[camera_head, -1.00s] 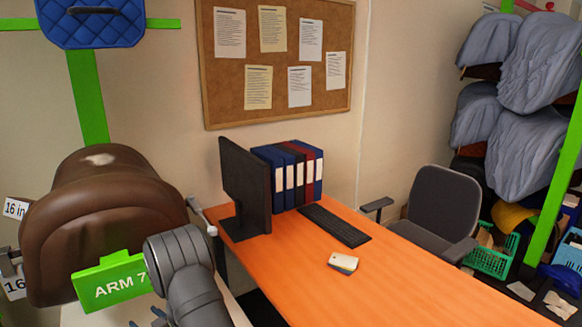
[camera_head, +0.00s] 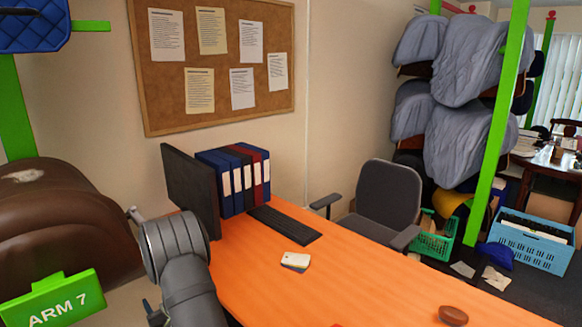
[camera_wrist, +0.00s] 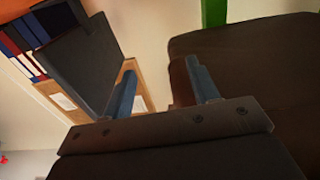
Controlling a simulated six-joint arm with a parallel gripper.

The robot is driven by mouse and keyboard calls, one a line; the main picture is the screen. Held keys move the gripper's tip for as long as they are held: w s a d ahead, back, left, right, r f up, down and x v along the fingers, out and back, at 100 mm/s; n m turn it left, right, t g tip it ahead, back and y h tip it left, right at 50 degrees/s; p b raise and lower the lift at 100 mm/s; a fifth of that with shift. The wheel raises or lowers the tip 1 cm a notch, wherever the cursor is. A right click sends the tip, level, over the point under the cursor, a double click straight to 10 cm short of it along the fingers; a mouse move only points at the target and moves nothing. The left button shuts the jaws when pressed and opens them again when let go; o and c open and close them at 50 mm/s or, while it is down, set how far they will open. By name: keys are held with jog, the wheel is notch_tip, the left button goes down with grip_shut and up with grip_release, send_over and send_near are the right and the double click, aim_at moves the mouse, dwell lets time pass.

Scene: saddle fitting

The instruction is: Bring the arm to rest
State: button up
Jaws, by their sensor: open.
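My gripper (camera_wrist: 163,86) shows in the wrist view with its two blue-grey fingers apart and nothing visibly held between them. In the head view my arm comes up from the bottom, beside the orange desk (camera_head: 350,285); only a bit of the gripper shows, low and left of the arm. A brown saddle (camera_head: 60,225) with a green ARM 7 sign (camera_head: 52,302) stands to the left. Brown leather, likely this saddle (camera_wrist: 265,75), fills the right of the wrist view. I cannot tell the gap between it and the fingers.
A monitor (camera_head: 190,185), binders (camera_head: 234,180), a keyboard (camera_head: 285,224) and a small card stack (camera_head: 295,260) are on the desk. A brown oval object (camera_head: 453,315) lies near its front. A grey chair (camera_head: 388,195) stands behind. The middle of the desktop is clear.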

jog(key=w+d+r+m+t+h, duration=0.1)
jog(key=w+d+r+m+h, duration=0.1)
jog(key=d, duration=1.1)
jog(key=w+d+r+m+t+h, duration=0.2)
jog(key=w+d+m+h, duration=0.2)
jog(key=d, duration=0.9)
jog(key=w+d+r+m+t+h, duration=0.2)
jog(key=w+d+h, duration=0.3)
jog(key=d, duration=0.8)
jog(key=m+h, duration=0.1)
jog(key=h, duration=0.1)
jog(key=shift+r+m+h, duration=0.3)
jog(key=shift+h, duration=0.1)
jog(key=shift+w, duration=0.1)
